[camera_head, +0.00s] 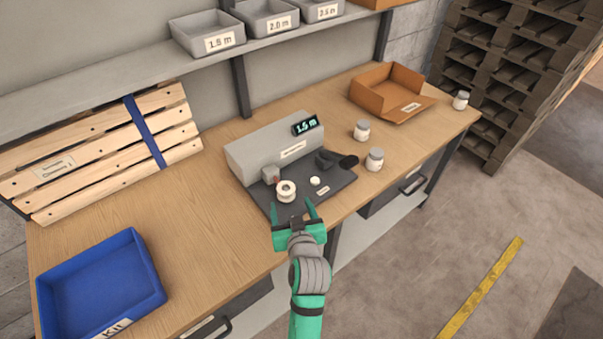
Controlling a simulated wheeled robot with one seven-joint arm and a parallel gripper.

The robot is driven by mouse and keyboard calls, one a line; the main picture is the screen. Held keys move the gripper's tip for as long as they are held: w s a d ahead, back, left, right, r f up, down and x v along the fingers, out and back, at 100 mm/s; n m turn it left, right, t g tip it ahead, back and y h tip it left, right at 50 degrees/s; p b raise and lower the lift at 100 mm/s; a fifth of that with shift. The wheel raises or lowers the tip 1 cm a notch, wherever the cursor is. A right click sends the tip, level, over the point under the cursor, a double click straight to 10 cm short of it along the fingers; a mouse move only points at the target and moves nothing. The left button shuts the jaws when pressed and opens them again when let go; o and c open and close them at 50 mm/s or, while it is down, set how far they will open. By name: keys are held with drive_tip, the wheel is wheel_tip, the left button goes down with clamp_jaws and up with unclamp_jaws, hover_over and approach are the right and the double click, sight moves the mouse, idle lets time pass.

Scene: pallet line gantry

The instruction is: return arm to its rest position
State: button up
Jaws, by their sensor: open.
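My gripper (297,211) is green, open and empty. It is in front of the grey machine (276,143) on the bench, over the near edge of the machine's dark base plate (335,185). My arm reaches up from the bottom of the picture. A small white round knob (315,181) is beside the roll. The machine's display (307,125) reads 1.5 m.
A blue kit tray (150,262) stands at the bench's left front. Jars (375,160) stand right of the machine, near an open orange-brown box (424,105). A shelf with grey bins (208,33) runs above. Wooden slats (90,150) lean at the back left.

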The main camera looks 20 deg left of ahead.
drive_tip(key=s+d+f+m+t+h, duration=0.1)
drive_tip(key=s+d+f, duration=0.2)
drive_tip(key=s, duration=0.3)
drive_tip(key=s+d+f+m+h, duration=0.2)
drive_tip(key=s+d+f, duration=0.1)
drive_tip(key=s, duration=0.2)
drive_tip(key=s+d+f+m+t+h, duration=0.1)
drive_tip(key=s+d+f, duration=0.2)
drive_tip(key=s, duration=0.3)
drive_tip(key=s+d+r+h, duration=0.1)
drive_tip(key=s+d+r, duration=0.2)
drive_tip(key=s, duration=0.6)
drive_tip(key=s+d+r+m+t+h, duration=0.1)
drive_tip(key=s+d+r, duration=0.1)
drive_tip(key=s, duration=0.8)
drive_tip(key=shift+d+r, duration=0.4)
drive_tip(key=shift+d, duration=0.4)
drive_tip(key=shift+c, duration=0.4)
